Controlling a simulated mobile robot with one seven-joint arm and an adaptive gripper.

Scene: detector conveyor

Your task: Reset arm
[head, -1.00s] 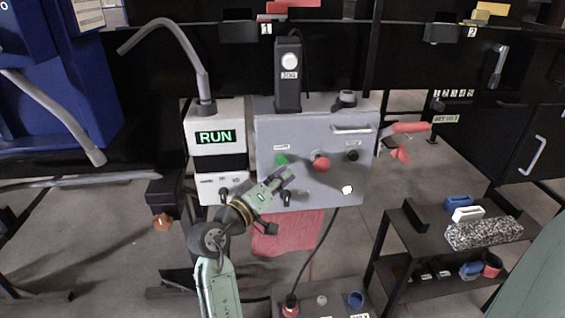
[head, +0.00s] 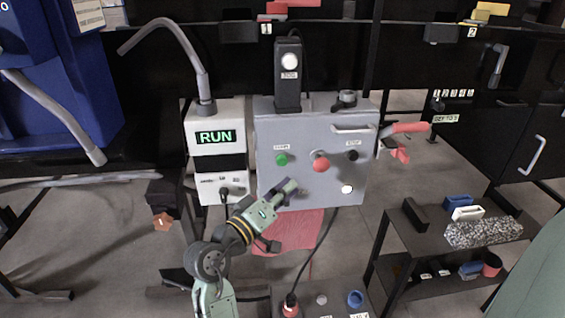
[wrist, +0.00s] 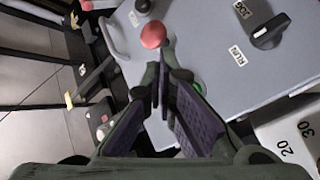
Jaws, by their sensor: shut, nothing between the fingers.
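My gripper (head: 286,187) is in front of the lower part of the grey control box (head: 320,191), below its green button (head: 281,160). In the wrist view my gripper (wrist: 160,75) has its fingers together with nothing between them. The red button (head: 321,165) sits right of the green one in the head view, apart from the fingers. In the wrist view the red button (wrist: 153,36) lies just past the fingertips, and the green button is mostly hidden behind a finger. My arm is bent, reaching up from the bottom of the head view.
A white unit showing RUN (head: 216,137) stands left of the control box. A red lever (head: 404,128) sticks out at the box's right. A dark cart (head: 410,235) with several small items stands at right. A lower box (head: 322,285) with knobs is at the bottom.

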